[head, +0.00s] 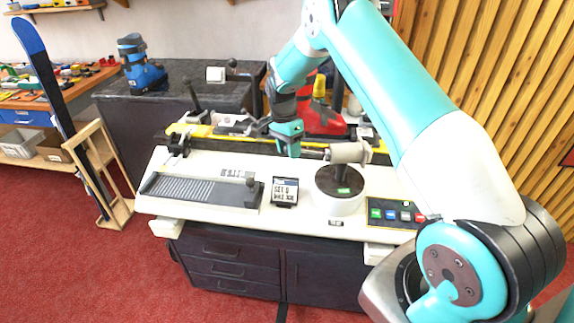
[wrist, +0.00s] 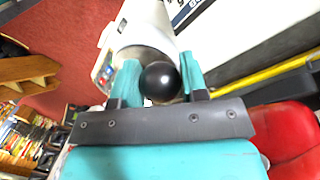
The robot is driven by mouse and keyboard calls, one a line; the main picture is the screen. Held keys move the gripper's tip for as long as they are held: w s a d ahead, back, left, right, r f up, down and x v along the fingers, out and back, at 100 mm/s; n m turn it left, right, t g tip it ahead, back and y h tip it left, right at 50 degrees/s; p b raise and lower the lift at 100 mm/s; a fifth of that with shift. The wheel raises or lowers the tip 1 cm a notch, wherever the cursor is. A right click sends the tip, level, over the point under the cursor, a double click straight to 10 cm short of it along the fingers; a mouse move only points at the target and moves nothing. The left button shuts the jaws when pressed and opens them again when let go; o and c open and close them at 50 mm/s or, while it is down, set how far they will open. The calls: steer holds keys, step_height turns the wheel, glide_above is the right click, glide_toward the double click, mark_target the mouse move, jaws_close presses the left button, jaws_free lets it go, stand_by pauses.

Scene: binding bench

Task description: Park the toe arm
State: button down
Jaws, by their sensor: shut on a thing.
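In the head view, my gripper (head: 292,151) is low over the middle of the bench, at the left end of a thin rod (head: 314,154). The rod runs into a light grey cylinder (head: 348,152) on a dark post above a round white pedestal (head: 340,203). This looks like the toe arm. In the wrist view, my gripper (wrist: 160,80) has its teal fingers on either side of a black ball knob (wrist: 160,83), shut on it. The fingers hide the knob in the head view. The knob's join to the rod is hidden.
A small display (head: 284,191) and a ribbed tray (head: 203,190) lie left of the pedestal. A button panel (head: 398,214) is to the right. A red boot (head: 322,117) stands behind my gripper, near a yellow rail (head: 190,130). A blue boot (head: 140,66) is on the dark counter.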

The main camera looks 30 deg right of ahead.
steer(key=w+d+m, duration=0.1)
steer(key=w+d+m+b, duration=0.1)
steer(key=w+m, duration=0.1)
steer(key=shift+w+d, duration=0.25)
steer(key=shift+w, duration=0.05)
steer(key=shift+r+y, duration=0.1)
steer(key=shift+y, duration=0.2)
steer(key=c, duration=0.7)
jaws_free()
steer(key=shift+d, duration=0.1)
steer(key=shift+b, duration=0.3)
steer(key=w+r, duration=0.1)
steer(key=r, duration=0.4)
steer(key=w+r+p, duration=0.1)
steer(key=r, duration=0.5)
steer(key=w+r, duration=0.1)
steer(key=r, duration=0.5)
steer(key=shift+w+d, duration=0.15)
steer(key=shift+d, duration=0.05)
